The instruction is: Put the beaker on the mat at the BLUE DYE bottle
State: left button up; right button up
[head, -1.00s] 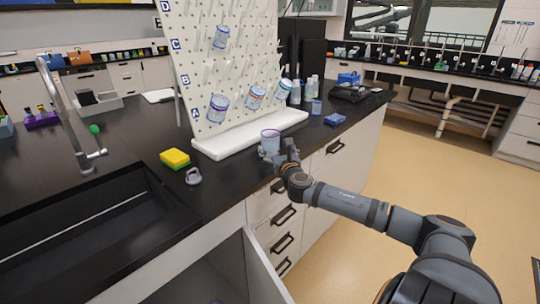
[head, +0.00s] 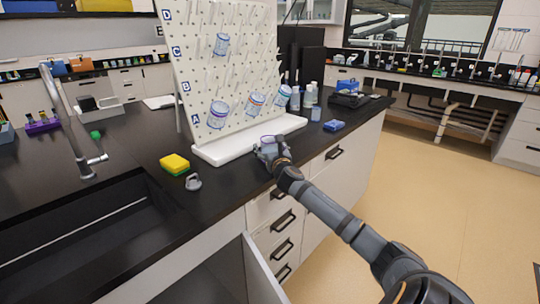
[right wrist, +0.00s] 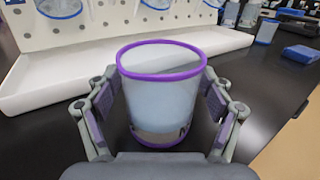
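A clear beaker with a purple rim stands upright on the dark counter; it fills the middle of the right wrist view (right wrist: 162,95) and is small and partly covered in the head view. My right gripper (head: 268,147) is around the beaker, one finger on each side, also in the right wrist view (right wrist: 161,100). The fingers are spread and the pads look very close to the glass; contact is hard to judge. Bottles (head: 308,96) stand beyond the rack's right end, with labels too small to read. I cannot make out a mat. My left gripper is not in view.
A white pegboard rack (head: 225,75) with several hanging beakers stands behind on a white tray (head: 215,152). A yellow sponge (head: 174,163) and a grey object (head: 193,182) lie left of the gripper. A blue object (head: 334,125) lies right. The sink (head: 80,235) is left.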

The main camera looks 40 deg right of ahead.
jog(key=c, duration=0.9)
jog(key=shift+c, duration=1.1)
jog(key=shift+r, duration=0.1)
jog(key=shift+r, duration=0.7)
notch_tip(320, 180, up, 3)
jog(key=shift+r+p, duration=0.15)
jog(key=shift+p, duration=0.55)
notch_tip(320, 180, up, 23)
jog(key=p, duration=0.6)
